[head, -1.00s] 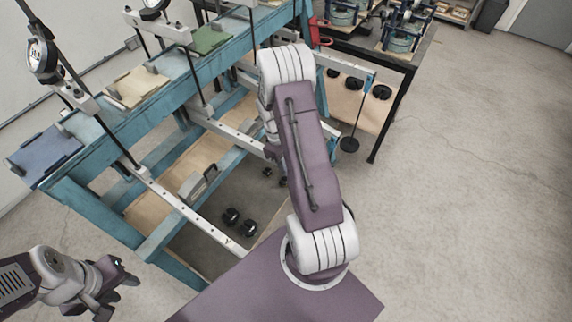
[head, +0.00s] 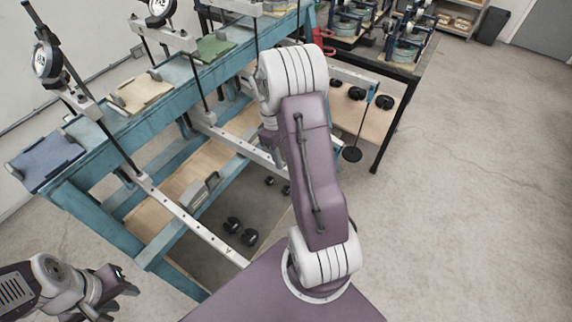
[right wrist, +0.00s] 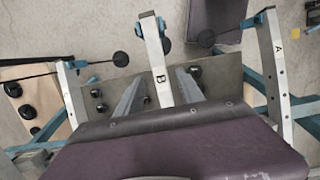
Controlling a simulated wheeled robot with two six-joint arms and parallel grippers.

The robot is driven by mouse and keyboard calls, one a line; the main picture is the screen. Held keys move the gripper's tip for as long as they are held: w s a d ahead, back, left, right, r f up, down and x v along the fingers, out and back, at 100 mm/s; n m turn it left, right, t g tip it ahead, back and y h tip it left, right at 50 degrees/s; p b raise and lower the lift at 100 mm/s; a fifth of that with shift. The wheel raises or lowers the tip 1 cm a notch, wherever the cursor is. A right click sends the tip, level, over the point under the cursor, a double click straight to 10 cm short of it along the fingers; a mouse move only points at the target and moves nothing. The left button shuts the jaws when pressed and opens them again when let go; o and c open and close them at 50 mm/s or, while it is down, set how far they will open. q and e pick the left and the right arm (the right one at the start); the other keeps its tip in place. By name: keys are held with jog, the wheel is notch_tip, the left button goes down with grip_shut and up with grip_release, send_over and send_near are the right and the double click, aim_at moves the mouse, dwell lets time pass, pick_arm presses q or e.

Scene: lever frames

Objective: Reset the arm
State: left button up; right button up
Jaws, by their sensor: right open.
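Lever arms are light metal beams reaching out from a blue frame. The near beam (head: 192,219) slopes down to the right; a middle beam (head: 240,143) runs behind my right arm. In the right wrist view, one beam bears the letter B (right wrist: 156,62) and another the letter A (right wrist: 278,62). My right gripper (head: 268,138) is mostly hidden behind my own arm link, over the middle beam; its fingertips do not show. My left gripper (head: 120,287) is at lower left, apart from the frame, and its jaw gap is unclear.
The blue frame (head: 60,190) carries dial gauges (head: 45,60) and coloured pads. A hanger with a black disc (head: 352,154) hangs at the far beam. Open floor (head: 480,190) lies to the right.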

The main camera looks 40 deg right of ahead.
jog(key=shift+r, duration=0.1)
dwell(0.4)
jog(key=shift+w+a, duration=0.2)
jog(key=shift+a, duration=0.05)
jog(key=shift+w+a+r+n+t, duration=0.35)
jog(key=shift+w+a+r, duration=0.25)
jog(key=shift+w+r, duration=0.2)
jog(key=s+a+r+n, duration=0.2)
jog(key=a+r, duration=0.2)
jog(key=a, duration=0.5)
jog(key=s+a+f+m+t, duration=0.3)
jog(key=s+a+m, duration=0.3)
jog(key=s+a, duration=0.1)
jog(key=shift+s+a+f+y, duration=0.25)
jog(key=shift+s+y, duration=0.15)
jog(key=shift+s, duration=0.35)
